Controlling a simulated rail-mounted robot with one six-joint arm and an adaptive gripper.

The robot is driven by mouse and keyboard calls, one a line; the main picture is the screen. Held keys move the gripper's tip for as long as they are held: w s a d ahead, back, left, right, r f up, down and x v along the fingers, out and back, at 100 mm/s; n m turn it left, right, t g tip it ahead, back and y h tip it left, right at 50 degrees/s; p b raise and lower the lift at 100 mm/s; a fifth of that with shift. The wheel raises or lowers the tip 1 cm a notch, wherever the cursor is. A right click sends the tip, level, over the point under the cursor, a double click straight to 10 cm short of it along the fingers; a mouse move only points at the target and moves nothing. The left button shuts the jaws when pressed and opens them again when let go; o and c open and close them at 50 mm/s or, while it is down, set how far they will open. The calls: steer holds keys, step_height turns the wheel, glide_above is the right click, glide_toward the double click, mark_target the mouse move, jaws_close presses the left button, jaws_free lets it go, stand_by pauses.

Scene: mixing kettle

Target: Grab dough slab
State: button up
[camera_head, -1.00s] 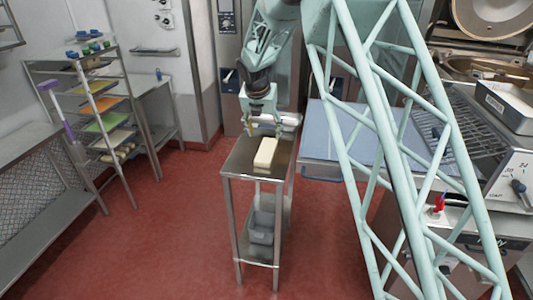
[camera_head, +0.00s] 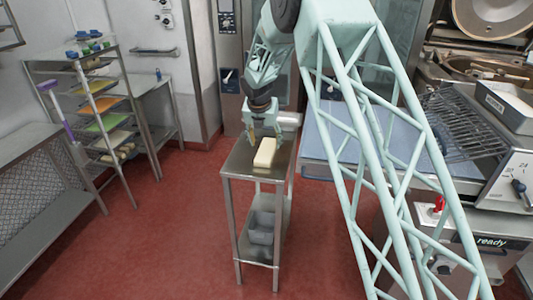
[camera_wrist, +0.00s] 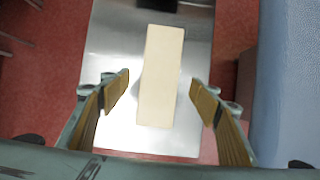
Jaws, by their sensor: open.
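The dough slab (camera_head: 265,152) is a pale cream, oblong block lying on the steel top of a small narrow table (camera_head: 240,163). In the wrist view the slab (camera_wrist: 161,75) lies lengthwise between and beyond the two fingertips. My gripper (camera_head: 262,140) hangs above the table at the slab's far end. In the wrist view my gripper (camera_wrist: 160,97) is open, with one padded finger on each side of the slab and a gap on both sides. Nothing is held. How high the fingertips are above the table top is hard to tell.
A grey bin (camera_head: 262,228) stands on the table's lower shelf. A blue-topped counter (camera_head: 335,140) is close on the right. A rack with coloured trays (camera_head: 108,123) stands at the left. Red floor (camera_head: 160,225) is free around the table.

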mark_target(266, 150)
steer(key=shift+f, duration=0.1)
steer(key=shift+x, duration=2.5)
steer(key=shift+s, duration=0.1)
steer(key=shift+c, duration=0.3)
steer(key=c, duration=1.1)
steer(key=shift+c, duration=0.2)
step_height(266, 150, up, 10)
